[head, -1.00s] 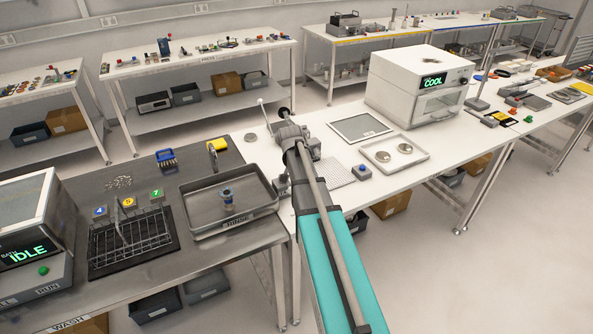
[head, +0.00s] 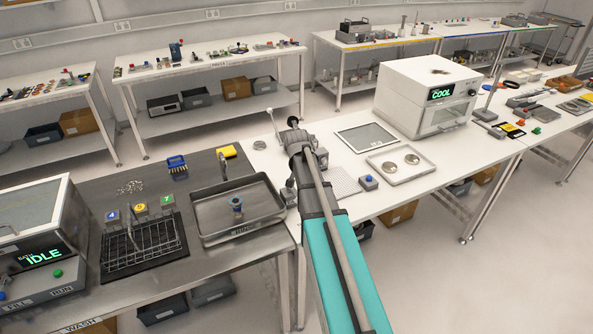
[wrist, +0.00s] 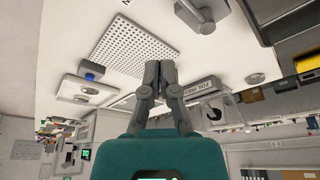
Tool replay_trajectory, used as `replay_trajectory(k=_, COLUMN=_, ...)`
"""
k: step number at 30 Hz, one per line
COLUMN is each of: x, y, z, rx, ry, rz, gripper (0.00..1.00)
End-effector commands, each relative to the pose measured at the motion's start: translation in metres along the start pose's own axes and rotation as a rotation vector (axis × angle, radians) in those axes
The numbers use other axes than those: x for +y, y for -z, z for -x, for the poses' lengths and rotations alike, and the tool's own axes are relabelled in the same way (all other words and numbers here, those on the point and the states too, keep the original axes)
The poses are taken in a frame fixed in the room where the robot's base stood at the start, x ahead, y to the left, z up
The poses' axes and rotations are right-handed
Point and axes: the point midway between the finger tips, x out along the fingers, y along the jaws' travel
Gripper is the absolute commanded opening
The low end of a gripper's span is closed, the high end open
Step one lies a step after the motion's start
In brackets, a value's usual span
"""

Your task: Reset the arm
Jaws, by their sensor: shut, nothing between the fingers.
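My gripper (wrist: 158,68) shows in the wrist view with its two grey fingers together and nothing between them. It is over the white bench, with a perforated plate (wrist: 135,45) beyond the fingertips. In the head view my teal and grey arm reaches forward from the lower middle over the bench. The fingers cannot be made out clearly there.
A blue-button box (head: 369,182), a tray with two discs (head: 401,165) and a white oven reading COOL (head: 428,95) stand to the right. The RINSE tray (head: 238,208), a wire rack (head: 143,244) and an IDLE bath unit (head: 38,245) are left. The right-hand floor looks clear.

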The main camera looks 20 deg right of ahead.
Motion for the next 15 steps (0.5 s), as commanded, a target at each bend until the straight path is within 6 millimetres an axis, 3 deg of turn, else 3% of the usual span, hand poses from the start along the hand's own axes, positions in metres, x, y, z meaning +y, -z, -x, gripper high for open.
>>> replay_trajectory(k=8, x=-0.001, y=-0.004, z=0.001, rx=-0.003, ry=0.001, rz=0.008, gripper=0.00)
replay_trajectory(k=11, x=-0.004, y=-0.018, z=0.003, rx=-0.015, ry=0.005, rz=0.037, gripper=0.00)
replay_trajectory(k=15, x=-0.013, y=-0.057, z=0.010, rx=-0.052, ry=0.016, rz=0.129, gripper=0.00)
